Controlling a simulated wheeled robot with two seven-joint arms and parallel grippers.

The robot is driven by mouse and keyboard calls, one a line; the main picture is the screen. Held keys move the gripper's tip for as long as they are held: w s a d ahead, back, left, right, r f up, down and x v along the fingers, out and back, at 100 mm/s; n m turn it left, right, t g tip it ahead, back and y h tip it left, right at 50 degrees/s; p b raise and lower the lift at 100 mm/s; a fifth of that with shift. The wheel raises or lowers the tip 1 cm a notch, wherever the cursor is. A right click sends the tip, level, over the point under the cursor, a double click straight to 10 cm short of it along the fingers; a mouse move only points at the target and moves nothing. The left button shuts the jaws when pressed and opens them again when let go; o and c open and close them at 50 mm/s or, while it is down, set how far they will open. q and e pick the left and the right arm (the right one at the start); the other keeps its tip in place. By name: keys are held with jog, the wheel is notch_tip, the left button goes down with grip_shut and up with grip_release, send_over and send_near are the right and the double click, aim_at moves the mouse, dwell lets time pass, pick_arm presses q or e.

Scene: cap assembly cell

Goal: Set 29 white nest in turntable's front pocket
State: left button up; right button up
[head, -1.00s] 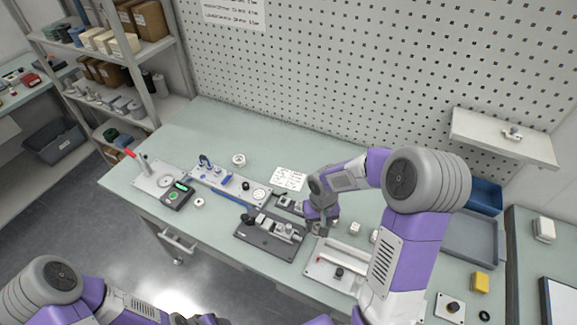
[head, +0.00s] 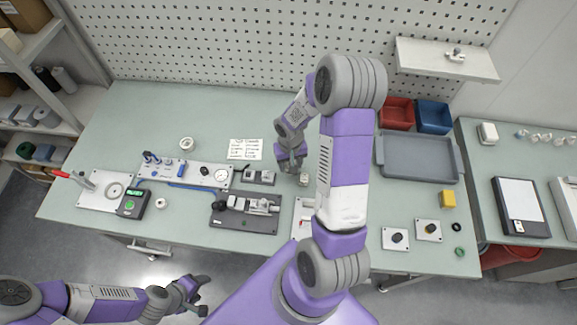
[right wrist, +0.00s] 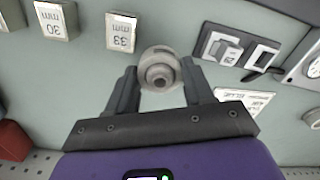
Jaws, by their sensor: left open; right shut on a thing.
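My right gripper (head: 289,168) is low over the middle of the bench. In the right wrist view its two dark fingers (right wrist: 160,88) are shut on a round, pale grey-white nest (right wrist: 160,70) with a stepped centre. Its number is not readable. My left gripper (head: 190,296) is open and empty in front of the bench, at lower left. I cannot tell for sure which item is the turntable. A round disc (head: 115,190) lies on a white plate at the far left, and a round dial (head: 221,174) is on the board with blue parts.
Blocks marked 33 mm (right wrist: 121,32) and 30 mm (right wrist: 55,20) stand near the held nest. A dark fixture (head: 246,222) and a small grey block (head: 258,176) lie left of the gripper. My right arm hides part of a white plate (head: 304,228). A grey tray (head: 455,160) is at right.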

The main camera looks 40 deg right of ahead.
jog(key=shift+f, duration=1.5)
jog(key=shift+f, duration=0.1)
jog(key=shift+f+b, duration=0.1)
jog(key=shift+b, duration=0.3)
jog(key=o, duration=1)
